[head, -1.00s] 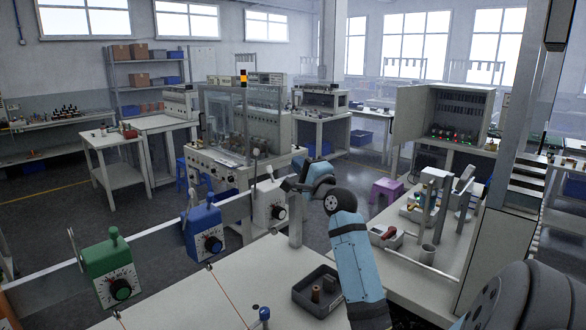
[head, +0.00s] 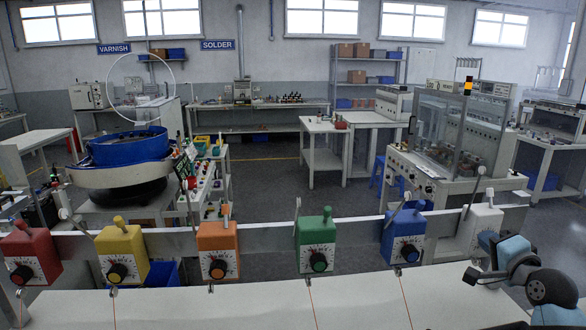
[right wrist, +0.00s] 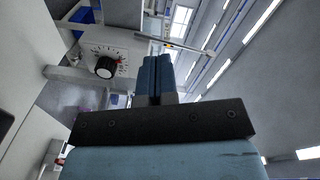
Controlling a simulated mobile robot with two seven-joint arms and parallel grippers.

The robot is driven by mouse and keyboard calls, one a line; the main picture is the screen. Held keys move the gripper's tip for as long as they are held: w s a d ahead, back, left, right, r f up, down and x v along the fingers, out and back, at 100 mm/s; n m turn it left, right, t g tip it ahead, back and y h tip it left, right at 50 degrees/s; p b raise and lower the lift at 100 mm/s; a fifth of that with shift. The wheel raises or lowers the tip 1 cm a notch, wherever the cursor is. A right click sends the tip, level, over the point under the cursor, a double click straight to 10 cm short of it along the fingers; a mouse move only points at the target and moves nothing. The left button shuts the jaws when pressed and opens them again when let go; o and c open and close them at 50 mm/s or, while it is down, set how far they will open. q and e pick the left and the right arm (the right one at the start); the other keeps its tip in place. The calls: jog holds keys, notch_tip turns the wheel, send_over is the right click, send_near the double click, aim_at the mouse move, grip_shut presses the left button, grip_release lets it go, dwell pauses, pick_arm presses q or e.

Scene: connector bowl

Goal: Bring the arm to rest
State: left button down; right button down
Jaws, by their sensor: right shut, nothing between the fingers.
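My right gripper (head: 484,240) is at the right of the head view, in front of the white dial box (head: 487,222). My blue and dark arm comes in from the lower right corner. In the right wrist view, the gripper's two blue-grey fingers (right wrist: 155,72) are together with nothing between them. They point towards the windows and ceiling lights. The white dial box also shows in the right wrist view (right wrist: 112,58), to the left of the fingers. I cannot tell the gap between gripper and box. My left gripper is not in view.
A metal rail (head: 270,238) holds red (head: 30,250), yellow (head: 120,250), orange (head: 217,245), green (head: 315,240) and blue (head: 402,235) dial boxes. The pale worktop (head: 250,308) before it is largely clear. A blue bowl feeder (head: 125,148) stands beyond the rail at left.

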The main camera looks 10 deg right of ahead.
jog(key=s+a+f+n+g+y, duration=0.2)
jog(key=s+a+f+n+g, duration=0.25)
jog(key=a+f, duration=0.45)
jog(key=s+a+f+n+g+y, duration=0.1)
jog(key=s+a+f+n+g, duration=0.2)
jog(key=s+a+f+n, duration=0.45)
jog(key=s+a+f+n+g, duration=0.35)
jog(key=s+a, duration=0.25)
jog(key=s, duration=0.2)
jog(key=s+a+f+n+g, duration=0.25)
jog(key=s+a+f, duration=0.3)
jog(key=s, duration=0.35)
jog(key=w+a+f+t+y, duration=0.1)
jog(key=w+a+f+t, duration=0.2)
jog(key=f, duration=0.3)
jog(key=w+a+f+t+y, duration=0.2)
jog(key=w+a+f+t, duration=0.1)
jog(key=f, duration=0.3)
jog(key=shift+w+a+f+n+t, duration=0.3)
jog(key=shift+w+a+f+t, duration=0.1)
jog(key=shift+t, duration=0.15)
